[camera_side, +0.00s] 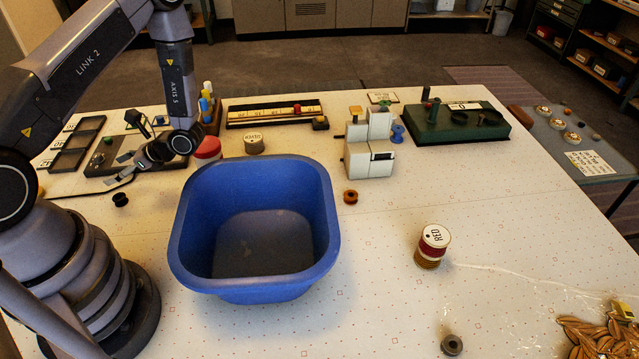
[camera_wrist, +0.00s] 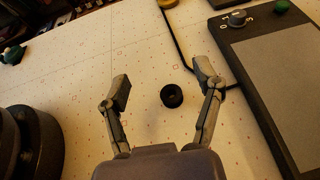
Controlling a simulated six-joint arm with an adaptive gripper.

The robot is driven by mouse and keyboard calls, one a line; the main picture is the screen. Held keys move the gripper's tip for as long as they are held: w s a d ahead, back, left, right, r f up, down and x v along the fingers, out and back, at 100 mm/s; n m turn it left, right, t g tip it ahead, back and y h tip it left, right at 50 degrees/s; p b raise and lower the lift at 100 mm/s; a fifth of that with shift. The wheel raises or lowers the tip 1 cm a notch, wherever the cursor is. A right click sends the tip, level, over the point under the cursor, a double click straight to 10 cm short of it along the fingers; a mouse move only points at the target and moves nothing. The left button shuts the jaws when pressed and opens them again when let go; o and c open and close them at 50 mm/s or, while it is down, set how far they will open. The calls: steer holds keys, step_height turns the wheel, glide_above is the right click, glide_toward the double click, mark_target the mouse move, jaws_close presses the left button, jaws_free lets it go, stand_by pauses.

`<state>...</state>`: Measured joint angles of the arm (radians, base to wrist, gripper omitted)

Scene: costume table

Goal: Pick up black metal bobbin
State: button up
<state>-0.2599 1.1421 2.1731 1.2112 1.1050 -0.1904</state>
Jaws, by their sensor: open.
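The black metal bobbin (camera_side: 121,199) is small and dark and sits on the white patterned table at the left, between my base and the blue tub. In the wrist view the bobbin (camera_wrist: 172,96) shows its centre hole and lies between the lines of my two fingers, closer to the right one. My gripper (camera_side: 123,168) is open and empty, above and a little behind the bobbin in the side view. In the wrist view my gripper (camera_wrist: 162,78) has its fingers spread wide on both sides of the bobbin. I see no contact.
A blue tub (camera_side: 327,235) stands right of the bobbin. A dark flat device (camera_wrist: 280,90) lies right of my fingers, with a black cable (camera_wrist: 178,45) beside it. A grey bobbin (camera_side: 452,345), a brown bobbin (camera_side: 350,197) and a RED-labelled spool (camera_side: 433,240) stand farther right.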

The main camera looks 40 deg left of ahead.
mark_target(116, 198)
step_height(116, 198, down, 4)
steer(key=shift+s, duration=0.1)
step_height(116, 198, down, 4)
steer(key=shift+r, duration=0.1)
steer(key=shift+x, duration=1.45)
steer(key=shift+r, duration=0.2)
steer(key=c, duration=1.1)
steer(key=shift+o, duration=0.2)
steer(key=shift+r, duration=0.1)
